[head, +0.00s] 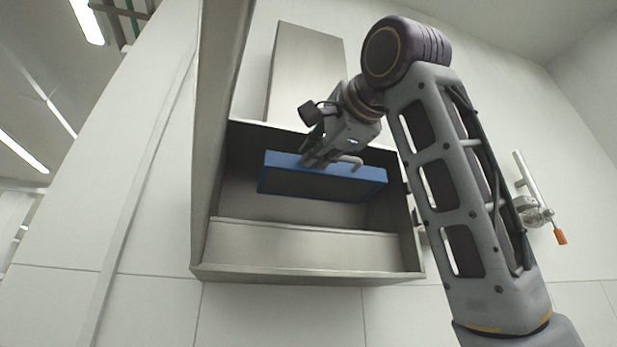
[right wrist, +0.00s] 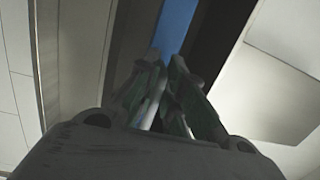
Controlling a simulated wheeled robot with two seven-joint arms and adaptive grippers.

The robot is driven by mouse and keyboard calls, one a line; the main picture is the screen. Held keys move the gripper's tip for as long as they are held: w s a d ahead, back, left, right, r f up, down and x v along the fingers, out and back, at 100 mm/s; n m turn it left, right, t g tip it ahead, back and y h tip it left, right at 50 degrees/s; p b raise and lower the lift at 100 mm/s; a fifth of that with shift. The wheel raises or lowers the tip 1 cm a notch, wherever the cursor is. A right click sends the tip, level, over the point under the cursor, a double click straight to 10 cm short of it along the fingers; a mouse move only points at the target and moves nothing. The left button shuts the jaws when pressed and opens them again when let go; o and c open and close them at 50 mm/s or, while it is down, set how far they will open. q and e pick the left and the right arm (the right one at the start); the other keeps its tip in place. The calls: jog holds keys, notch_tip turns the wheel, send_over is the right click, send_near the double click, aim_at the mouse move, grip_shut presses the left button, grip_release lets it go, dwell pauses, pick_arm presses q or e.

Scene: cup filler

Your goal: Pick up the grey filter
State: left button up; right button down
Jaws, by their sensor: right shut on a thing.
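The filter (head: 325,186) is a flat panel with a blue frame and a dark grey face, in the upper part of the open metal housing in the head view. My right gripper (head: 315,160) is shut on it at the upper edge of the blue frame, left of the middle. A light grey curved piece (head: 352,160) shows beside the fingers. In the right wrist view the fingers (right wrist: 165,62) are close together, and a strip of the filter's blue frame (right wrist: 176,25) shows beyond them. The exact contact is hidden. My left gripper is not in view.
The housing (head: 300,275) has walls around the filter and a pale inner ledge (head: 300,240) below it. Its tall open door or side panel (head: 218,90) stands at the left. A pipe with an orange-handled valve (head: 537,208) is on the wall at the right.

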jog(key=a+b+v, duration=0.1)
jog(key=b+v, duration=0.1)
jog(key=v, duration=0.6)
jog(key=shift+s+r, duration=0.2)
jog(key=shift+s, duration=0.25)
jog(key=shift+d, duration=0.1)
